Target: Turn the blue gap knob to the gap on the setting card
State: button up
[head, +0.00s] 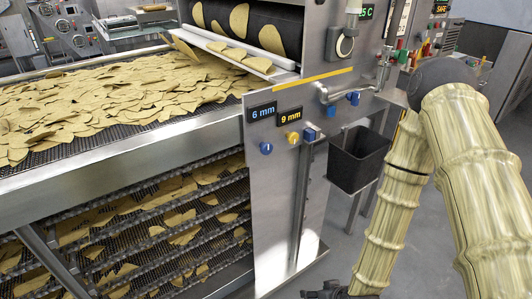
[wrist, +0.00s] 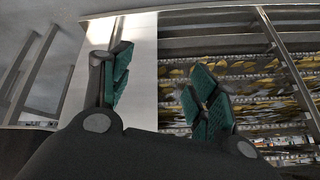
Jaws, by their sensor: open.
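The blue gap knob (head: 266,148) is on the steel side panel of the machine in the head view, under a display (head: 262,111) that reads 6 mm in blue. A yellow knob (head: 293,138) is to its right, under a display (head: 290,116) that reads 9 mm. A pale card (head: 404,17) at the upper right may be the setting card; I cannot read it. My gripper (head: 330,291) is low at the bottom edge, below and right of the blue knob and apart from it. In the wrist view its green-padded fingers (wrist: 160,75) are open and empty.
Chips cover the upper conveyor (head: 110,100), with further chip belts below. Floor shows right of the panel.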

jog(key=w+a+r+n+t+y+b, duration=0.15)
jog(key=w+a+r+t, duration=0.25)
jog(key=w+r, duration=0.65)
jog(key=n+t+y, duration=0.5)
jog(key=y, duration=0.1)
send_near(268, 150)
jog(key=p+x, duration=0.2)
jog(key=x, duration=0.7)
jog(key=shift+w+a, duration=0.1)
jog(key=shift+w, duration=0.15)
jog(key=c, duration=1)
